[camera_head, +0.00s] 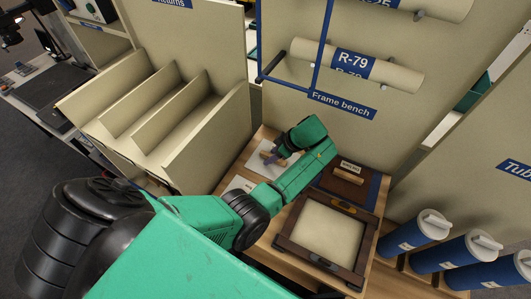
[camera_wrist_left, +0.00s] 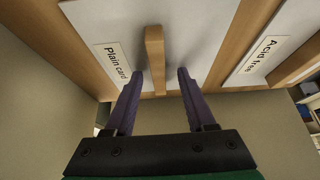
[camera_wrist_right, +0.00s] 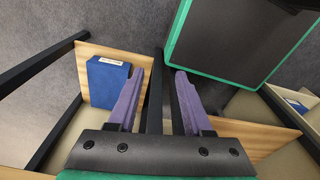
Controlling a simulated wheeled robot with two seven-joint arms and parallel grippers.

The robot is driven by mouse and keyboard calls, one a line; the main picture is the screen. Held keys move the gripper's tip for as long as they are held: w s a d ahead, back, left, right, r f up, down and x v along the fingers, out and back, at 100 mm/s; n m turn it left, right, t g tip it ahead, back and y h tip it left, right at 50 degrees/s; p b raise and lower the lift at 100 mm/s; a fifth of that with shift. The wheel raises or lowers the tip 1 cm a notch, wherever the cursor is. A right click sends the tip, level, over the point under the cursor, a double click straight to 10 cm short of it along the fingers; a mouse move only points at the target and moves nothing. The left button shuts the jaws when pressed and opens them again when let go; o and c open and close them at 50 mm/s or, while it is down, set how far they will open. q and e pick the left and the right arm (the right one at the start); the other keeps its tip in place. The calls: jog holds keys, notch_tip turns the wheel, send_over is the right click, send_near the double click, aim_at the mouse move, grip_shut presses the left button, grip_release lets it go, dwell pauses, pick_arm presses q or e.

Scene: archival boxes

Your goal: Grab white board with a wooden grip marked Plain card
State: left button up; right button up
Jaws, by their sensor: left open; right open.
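The white board marked Plain card (camera_wrist_left: 105,25) lies on the wooden bench in the left wrist view, with its label at its left. Its wooden grip (camera_wrist_left: 155,58) stands up between the fingers of my left gripper (camera_wrist_left: 158,85). The fingers are open, one on each side of the grip, with a gap on both sides. In the head view the white board (camera_head: 268,160) is partly hidden by my left arm, and the left gripper (camera_head: 272,157) is over it. My right gripper (camera_wrist_right: 157,85) is open with nothing between its fingers.
A white board marked Acid free (camera_wrist_left: 285,30) lies beside it. A wooden frame (camera_head: 325,236) and a dark board with a wooden grip (camera_head: 347,182) share the bench. Blue tubes (camera_head: 430,228) stand at right. A blue box (camera_wrist_right: 108,82) sits on a wooden shelf.

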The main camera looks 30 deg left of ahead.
pick_arm(q)
jog(key=shift+s+d+r, duration=0.1)
jog(key=shift+d+r, duration=0.1)
jog(key=shift+d, duration=0.4)
jog(key=shift+a+f, duration=0.3)
jog(key=shift+a, duration=0.05)
jog(key=shift+d+r, duration=0.1)
grip_shut()
jog(key=shift+d, duration=0.1)
pick_arm(e)
jog(key=shift+s+d+f, duration=0.1)
jog(key=shift+d+f, duration=0.05)
jog(key=shift+d, duration=0.7)
